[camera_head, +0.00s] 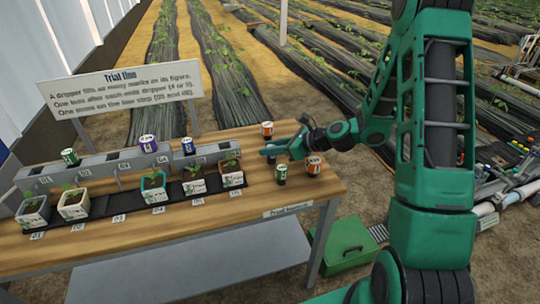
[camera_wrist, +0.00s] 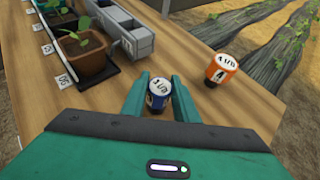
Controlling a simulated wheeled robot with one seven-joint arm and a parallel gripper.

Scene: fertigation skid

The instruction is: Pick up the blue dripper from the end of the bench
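In the wrist view the blue dripper (camera_wrist: 157,95), a small can with a white, numbered top, stands between the two fingers of my gripper (camera_wrist: 160,92). The fingers are spread to either side of it; firm contact does not show. In the head view my gripper (camera_head: 268,148) is low over the right end of the bench (camera_head: 240,208), and its fingers and wrist largely hide the blue dripper there.
An orange dripper (camera_wrist: 221,68) stands to the right in the wrist view. In the head view a green dripper (camera_head: 281,174) and another orange one (camera_head: 313,166) stand close to my gripper. Potted seedlings on a dark strip (camera_head: 120,205), a grey rail (camera_head: 100,165) and a sign (camera_head: 125,88) lie leftward.

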